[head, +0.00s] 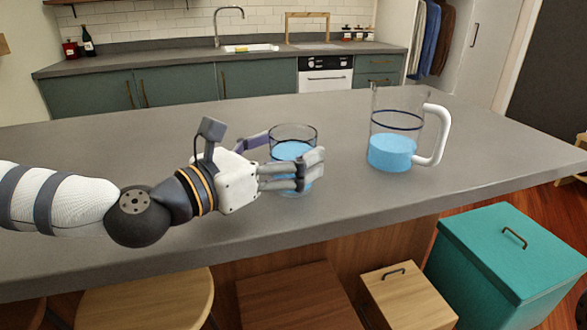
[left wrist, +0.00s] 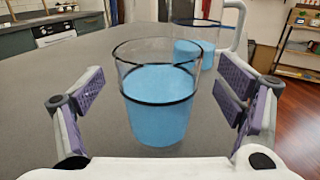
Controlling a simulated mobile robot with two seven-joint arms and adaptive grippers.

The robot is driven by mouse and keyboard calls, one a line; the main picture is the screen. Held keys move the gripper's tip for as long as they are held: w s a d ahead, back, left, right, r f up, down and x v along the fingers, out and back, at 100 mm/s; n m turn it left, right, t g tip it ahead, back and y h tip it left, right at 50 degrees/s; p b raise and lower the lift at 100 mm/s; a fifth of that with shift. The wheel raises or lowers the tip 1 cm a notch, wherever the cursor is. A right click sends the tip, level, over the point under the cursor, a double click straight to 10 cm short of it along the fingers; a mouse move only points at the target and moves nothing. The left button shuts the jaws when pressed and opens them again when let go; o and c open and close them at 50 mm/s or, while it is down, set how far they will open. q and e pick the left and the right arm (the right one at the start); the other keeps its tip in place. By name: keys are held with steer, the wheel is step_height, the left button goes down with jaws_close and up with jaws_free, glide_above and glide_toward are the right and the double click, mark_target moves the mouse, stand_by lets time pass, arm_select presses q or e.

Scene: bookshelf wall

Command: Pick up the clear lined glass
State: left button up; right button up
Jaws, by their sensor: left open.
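The clear lined glass (head: 294,134) stands upright on the grey counter, with blue liquid inside and a dark line around it. In the left wrist view the glass (left wrist: 157,95) stands between the two open fingers, with a gap on each side. My left gripper (head: 292,160) is open around the glass, and its near fingers hide part of the glass's lower side in the head view. In the left wrist view the left gripper's (left wrist: 160,105) purple pads face the glass. My right gripper is not in view.
A clear pitcher (head: 392,152) with a white handle and blue liquid stands to the right of the glass, farther from the gripper. The grey counter (head: 490,155) is otherwise clear. Stools, a wooden box (head: 408,300) and a teal bin (head: 510,250) are below its front edge.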

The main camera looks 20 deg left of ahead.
arm_select(q)
steer(key=shift+x, duration=0.95)
steer(key=shift+a, duration=0.1)
steer(key=c, duration=1.7)
